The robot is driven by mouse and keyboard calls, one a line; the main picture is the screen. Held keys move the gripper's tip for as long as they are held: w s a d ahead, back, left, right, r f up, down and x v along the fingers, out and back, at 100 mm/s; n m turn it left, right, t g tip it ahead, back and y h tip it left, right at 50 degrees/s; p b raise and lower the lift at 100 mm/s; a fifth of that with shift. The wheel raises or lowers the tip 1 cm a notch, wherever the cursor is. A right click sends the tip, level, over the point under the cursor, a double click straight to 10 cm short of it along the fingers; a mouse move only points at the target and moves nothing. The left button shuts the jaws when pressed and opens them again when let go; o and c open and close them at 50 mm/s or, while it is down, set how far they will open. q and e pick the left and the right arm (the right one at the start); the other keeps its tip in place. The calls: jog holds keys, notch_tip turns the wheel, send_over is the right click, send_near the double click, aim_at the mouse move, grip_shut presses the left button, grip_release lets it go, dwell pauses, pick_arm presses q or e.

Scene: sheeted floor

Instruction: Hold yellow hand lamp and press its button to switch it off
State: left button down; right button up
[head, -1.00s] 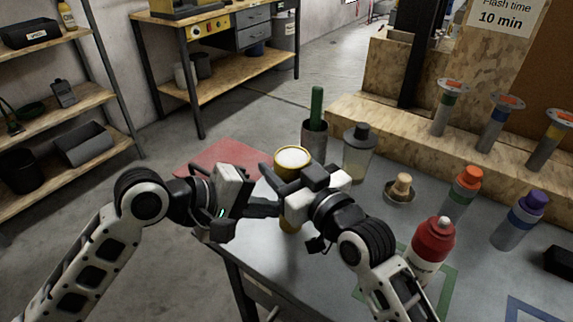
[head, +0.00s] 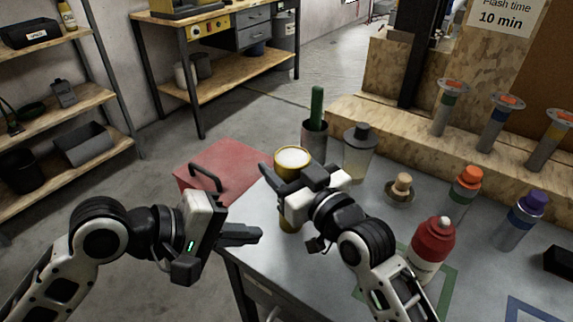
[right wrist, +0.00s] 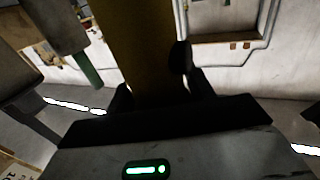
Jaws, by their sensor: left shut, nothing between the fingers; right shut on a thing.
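The yellow hand lamp (head: 293,175) stands upright in the grasp of my right gripper (head: 279,182), with its pale round face up. I cannot tell whether it is lit. The lamp's yellow body fills the top middle of the right wrist view (right wrist: 140,50), between the right fingers. My right gripper and wrist hide part of the body, and I cannot make out the button for sure. My left gripper (head: 256,234) is shut and empty, lower left of the lamp and apart from it, by the table's front left corner.
The grey table (head: 310,280) carries a red bottle (head: 433,245), an orange-capped bottle (head: 464,190), a purple-capped bottle (head: 520,220), a clear bottle (head: 358,155), a dark cup (head: 314,140) and a small stamp-like object (head: 401,188). A red box (head: 225,165) lies behind my left gripper.

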jog(key=o, duration=1.1)
jog(key=shift+o, duration=0.2)
